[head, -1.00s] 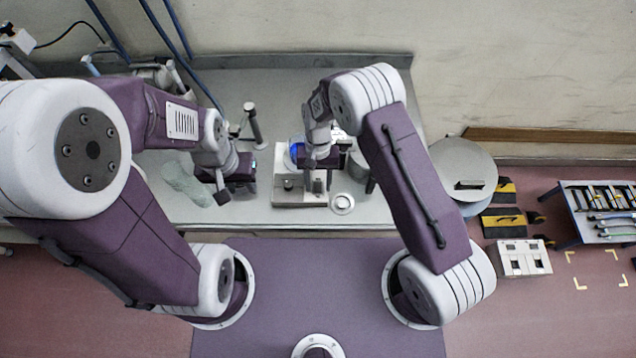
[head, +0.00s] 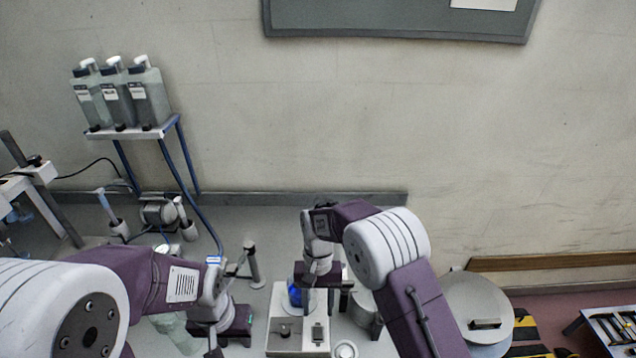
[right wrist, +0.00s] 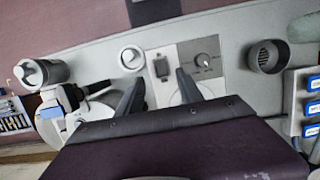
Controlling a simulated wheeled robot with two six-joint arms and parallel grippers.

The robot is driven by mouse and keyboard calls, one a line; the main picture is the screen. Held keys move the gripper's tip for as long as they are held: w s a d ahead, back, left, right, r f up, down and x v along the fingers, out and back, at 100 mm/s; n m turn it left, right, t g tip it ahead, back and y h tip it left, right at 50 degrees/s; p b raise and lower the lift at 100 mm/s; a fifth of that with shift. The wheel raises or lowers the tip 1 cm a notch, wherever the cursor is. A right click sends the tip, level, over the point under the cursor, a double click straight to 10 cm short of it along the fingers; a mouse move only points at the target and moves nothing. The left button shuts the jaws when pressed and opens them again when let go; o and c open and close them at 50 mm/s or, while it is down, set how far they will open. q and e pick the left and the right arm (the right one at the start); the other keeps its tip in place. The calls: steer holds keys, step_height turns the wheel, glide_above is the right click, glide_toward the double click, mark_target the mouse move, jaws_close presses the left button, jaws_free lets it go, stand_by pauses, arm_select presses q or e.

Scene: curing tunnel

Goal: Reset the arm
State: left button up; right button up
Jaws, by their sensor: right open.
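My right gripper (head: 318,300) hangs over the white bench unit (head: 284,349) in the head view. In the right wrist view its two dark fingers (right wrist: 160,92) are well apart with nothing between them. The unit's panel with a knob and a dark switch (right wrist: 206,60) lies beyond the fingertips. My left gripper (head: 215,350) is low over the bench at the left, beside a pale greenish crumpled item (head: 177,333). Its fingers are too small and partly cut off to judge.
A blue-legged shelf (head: 140,131) with three bottles (head: 115,97) stands at the back left. An upright post (head: 253,266) stands between the arms. A round grey lidded drum (head: 477,300) is right of the bench. A board (head: 400,18) hangs on the wall.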

steer(key=d+r+m+t+b, duration=0.25)
steer(key=d+r, duration=0.35)
steer(key=d, duration=0.4)
steer(key=s+d+f+n+t+b, duration=0.1)
steer(key=s+d+f, duration=0.3)
steer(key=s+d, duration=0.4)
steer(key=s+n, duration=0.1)
steer(key=s, duration=0.2)
steer(key=shift+t, duration=0.35)
steer(key=shift+s, duration=0.15)
steer(key=shift+a, duration=0.1)
steer(key=shift+o, duration=0.5)
